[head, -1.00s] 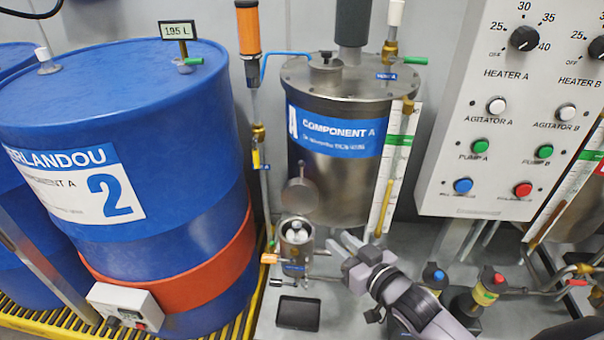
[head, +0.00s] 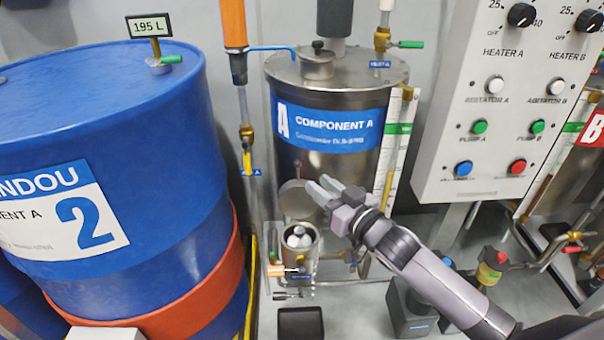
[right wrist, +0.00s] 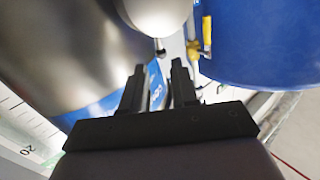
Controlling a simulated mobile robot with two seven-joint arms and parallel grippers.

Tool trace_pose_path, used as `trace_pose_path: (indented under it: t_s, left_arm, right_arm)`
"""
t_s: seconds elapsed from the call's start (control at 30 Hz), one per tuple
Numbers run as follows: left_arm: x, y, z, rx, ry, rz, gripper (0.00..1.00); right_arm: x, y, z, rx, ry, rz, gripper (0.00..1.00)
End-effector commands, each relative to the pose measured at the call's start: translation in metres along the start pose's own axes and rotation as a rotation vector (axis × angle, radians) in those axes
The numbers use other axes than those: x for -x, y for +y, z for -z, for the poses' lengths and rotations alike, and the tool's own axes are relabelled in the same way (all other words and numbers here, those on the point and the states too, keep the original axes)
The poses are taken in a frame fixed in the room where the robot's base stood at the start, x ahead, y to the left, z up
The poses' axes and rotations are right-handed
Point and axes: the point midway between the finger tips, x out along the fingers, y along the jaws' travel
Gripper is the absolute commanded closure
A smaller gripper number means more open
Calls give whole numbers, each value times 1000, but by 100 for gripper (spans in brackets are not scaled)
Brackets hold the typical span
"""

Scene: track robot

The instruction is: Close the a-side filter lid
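The a-side filter is a small open metal cylinder (head: 298,248) in front of the Component A tank, with white contents showing inside. Its round lid (head: 293,199) stands raised behind the opening. My right gripper (head: 320,188) is just right of the lid, its two fingers apart with nothing between them. In the right wrist view, the fingers (right wrist: 158,85) are parted, and a pale round shape, apparently the lid (right wrist: 155,14), lies beyond the tips. I cannot tell whether a finger touches the lid. My left gripper is not in view.
The Component A tank (head: 330,165) stands close behind the gripper. A large blue drum (head: 130,130) fills the left. The control panel (head: 500,150) is at right. A black tray (head: 300,323) lies in front of the filter.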

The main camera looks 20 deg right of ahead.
Motion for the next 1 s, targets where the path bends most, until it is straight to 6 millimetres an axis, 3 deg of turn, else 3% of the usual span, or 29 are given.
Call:
trace_pose_path:
  t_s: [0.5,0.97,1.0]
  left_arm:
    - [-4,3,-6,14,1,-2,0]
    - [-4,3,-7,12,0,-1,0]
    - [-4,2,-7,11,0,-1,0]
  right_arm:
    - [-58,-1,0,0,0,1,71]
    - [-67,-1,0,-1,-1,1,71]
    - [-67,-1,0,-1,-1,1,81]
